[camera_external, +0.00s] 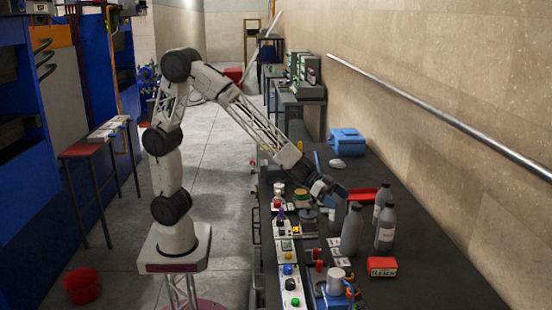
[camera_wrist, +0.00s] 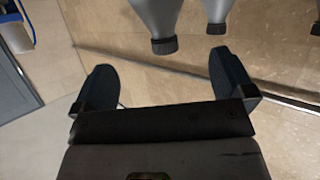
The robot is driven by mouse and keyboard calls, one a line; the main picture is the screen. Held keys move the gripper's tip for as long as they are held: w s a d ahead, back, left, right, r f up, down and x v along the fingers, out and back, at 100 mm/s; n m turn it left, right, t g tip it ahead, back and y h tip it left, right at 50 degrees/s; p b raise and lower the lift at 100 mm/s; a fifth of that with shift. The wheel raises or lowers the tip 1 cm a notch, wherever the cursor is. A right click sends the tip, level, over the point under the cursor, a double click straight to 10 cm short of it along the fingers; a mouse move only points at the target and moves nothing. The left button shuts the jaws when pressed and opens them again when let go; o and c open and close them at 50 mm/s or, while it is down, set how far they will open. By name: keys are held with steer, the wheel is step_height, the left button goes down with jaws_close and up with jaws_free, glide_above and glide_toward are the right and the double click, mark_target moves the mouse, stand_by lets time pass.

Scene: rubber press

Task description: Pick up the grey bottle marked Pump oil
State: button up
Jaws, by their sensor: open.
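Several grey bottles with dark caps stand close together on the dark bench: one at the left (camera_external: 351,230), one at the right front with a pale label (camera_external: 385,232), and one behind (camera_external: 383,202). The label is too small to read, so I cannot tell which is Pump oil. My gripper (camera_external: 333,188) is open and empty, above and left of the bottles. In the wrist view, my open fingers (camera_wrist: 162,72) show with nothing between them. A bottle with a dark ribbed cap (camera_wrist: 160,22) and a second bottle (camera_wrist: 217,12) appear upside down beyond the fingertips.
A red box (camera_external: 382,266) lies in front of the bottles, and a red tray (camera_external: 363,194) lies behind. A blue case (camera_external: 346,141) stands farther back. Control boxes (camera_external: 289,270) and small parts crowd the bench's left side. The wall with a metal rail (camera_external: 430,117) borders the right.

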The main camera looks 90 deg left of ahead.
step_height(320, 180, up, 6)
steer(key=s+a+y, duration=0.1)
steer(key=s+a, duration=0.1)
steer(key=a, duration=1.5)
glide_toward(338, 201)
step_height(338, 201, down, 3)
steer(key=w+a, duration=0.2)
steer(key=shift+w+d+r+t, duration=0.1)
steer(key=shift+d+t, duration=0.15)
steer(key=shift+t, duration=0.15)
steer(key=shift+w, duration=0.1)
steer(key=shift+x, duration=1.2)
steer(key=shift+d, duration=0.1)
steer(key=shift+x, duration=2.6)
